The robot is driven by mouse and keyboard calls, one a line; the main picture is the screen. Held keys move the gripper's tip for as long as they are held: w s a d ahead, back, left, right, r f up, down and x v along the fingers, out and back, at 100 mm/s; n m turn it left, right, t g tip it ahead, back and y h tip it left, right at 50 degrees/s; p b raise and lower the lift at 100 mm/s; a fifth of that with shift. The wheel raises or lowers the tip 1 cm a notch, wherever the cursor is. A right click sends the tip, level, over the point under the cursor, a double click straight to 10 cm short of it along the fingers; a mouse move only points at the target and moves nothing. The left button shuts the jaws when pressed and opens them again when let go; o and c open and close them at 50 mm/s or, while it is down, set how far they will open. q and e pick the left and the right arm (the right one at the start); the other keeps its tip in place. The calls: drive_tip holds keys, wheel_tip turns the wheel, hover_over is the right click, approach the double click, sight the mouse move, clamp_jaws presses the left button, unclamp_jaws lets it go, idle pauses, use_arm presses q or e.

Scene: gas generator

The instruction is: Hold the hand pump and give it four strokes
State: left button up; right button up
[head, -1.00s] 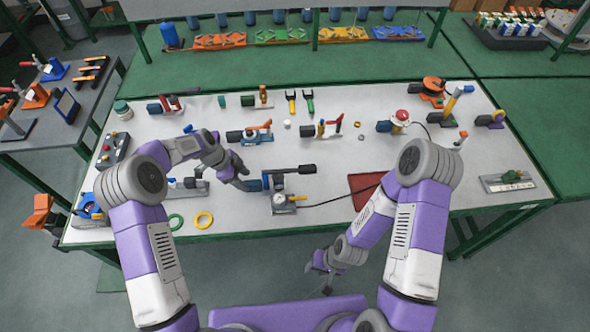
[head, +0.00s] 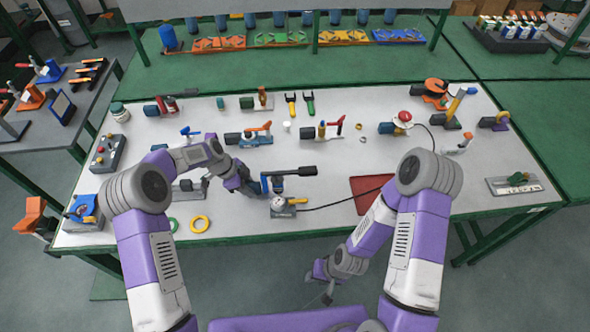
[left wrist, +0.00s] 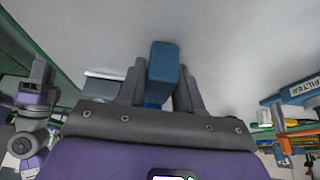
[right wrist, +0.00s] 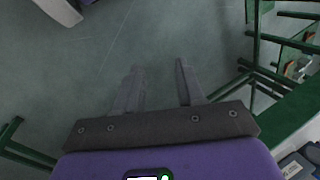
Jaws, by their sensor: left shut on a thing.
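The hand pump (head: 266,182) is a blue body with a long black handle (head: 295,171) pointing right and a round gauge (head: 278,204) in front. It stands near the front middle of the table in the head view. My left gripper (head: 252,186) reaches it from the left and is shut on its blue left end. In the left wrist view that blue block (left wrist: 164,62) sits between the two fingers. My right gripper (right wrist: 158,85) is open and empty, over the floor in front of the table; it is small in the head view (head: 325,283).
A black hose runs from the gauge towards a red mat (head: 368,193). Several tools stand in rows further back. The white table top (head: 330,220) is clear at the front middle.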

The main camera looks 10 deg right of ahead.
idle(0.3)
drive_tip(key=shift+w, duration=0.1)
drive_tip(key=c, duration=0.4)
drive_tip(key=shift+w+d+r, duration=0.1)
drive_tip(key=shift+w, duration=0.2)
drive_tip(key=shift+c, duration=1)
drive_tip(key=w+r+n, duration=0.1)
drive_tip(key=w+d+r+g, duration=0.1)
drive_tip(key=w, duration=0.1)
drive_tip(key=w+r+n, duration=0.1)
drive_tip(key=w, duration=0.1)
drive_tip(key=shift+w+d+n+g, duration=0.25)
drive_tip(key=shift+d+n+g, duration=0.05)
drive_tip(key=shift+d+g, duration=0.1)
clamp_jaws()
drive_tip(key=w+d+r, duration=0.1)
drive_tip(key=r, duration=0.1)
drive_tip(key=w+d+r+n+g, duration=0.1)
drive_tip(key=w+r, duration=0.1)
drive_tip(key=r, duration=0.1)
drive_tip(key=w+d+r+n+g, duration=0.1)
drive_tip(key=w+r, duration=0.1)
drive_tip(key=r, duration=0.1)
drive_tip(key=shift+w+h, duration=0.1)
drive_tip(key=shift+h, duration=0.3)
drive_tip(key=n+t+h, duration=0.3)
drive_tip(key=n, duration=0.1)
approach(309, 169)
drive_tip(key=shift+a, duration=0.15)
drive_tip(key=shift+f, duration=3.3)
